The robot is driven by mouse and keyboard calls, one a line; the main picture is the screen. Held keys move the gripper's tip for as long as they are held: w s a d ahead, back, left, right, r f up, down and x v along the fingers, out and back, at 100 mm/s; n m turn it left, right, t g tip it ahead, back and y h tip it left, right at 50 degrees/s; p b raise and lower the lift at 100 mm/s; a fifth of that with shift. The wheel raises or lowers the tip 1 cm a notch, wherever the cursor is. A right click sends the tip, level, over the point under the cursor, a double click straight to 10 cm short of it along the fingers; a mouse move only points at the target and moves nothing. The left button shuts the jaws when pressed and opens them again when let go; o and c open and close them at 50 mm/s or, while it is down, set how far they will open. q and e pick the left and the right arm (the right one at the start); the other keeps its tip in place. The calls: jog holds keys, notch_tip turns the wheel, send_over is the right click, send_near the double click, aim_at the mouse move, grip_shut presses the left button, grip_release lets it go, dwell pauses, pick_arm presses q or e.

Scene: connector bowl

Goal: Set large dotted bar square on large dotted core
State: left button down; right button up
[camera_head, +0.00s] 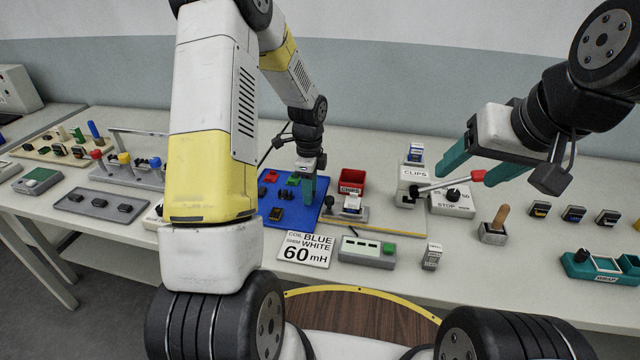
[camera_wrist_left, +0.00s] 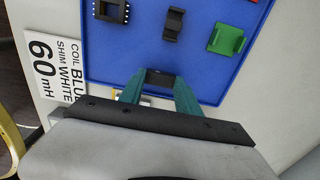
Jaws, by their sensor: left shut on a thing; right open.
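My left gripper (camera_head: 308,190) is low over the blue mat (camera_head: 268,222). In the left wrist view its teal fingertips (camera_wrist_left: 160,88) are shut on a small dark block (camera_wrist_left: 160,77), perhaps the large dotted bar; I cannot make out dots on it. On the mat in that view lie a black part with pale dots along its edges (camera_wrist_left: 112,10) and a plain-looking black part (camera_wrist_left: 173,24), both apart from the held block. I cannot tell for sure which is the large dotted core. My right gripper (camera_head: 476,168) is open and empty, raised over the table at the right.
A green part (camera_wrist_left: 227,39) and a red part lie on the mat. A sign reading 60 mH (camera_head: 304,250) lies by the mat's front edge.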

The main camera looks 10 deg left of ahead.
pick_arm(q)
jog(key=shift+r, duration=2.1)
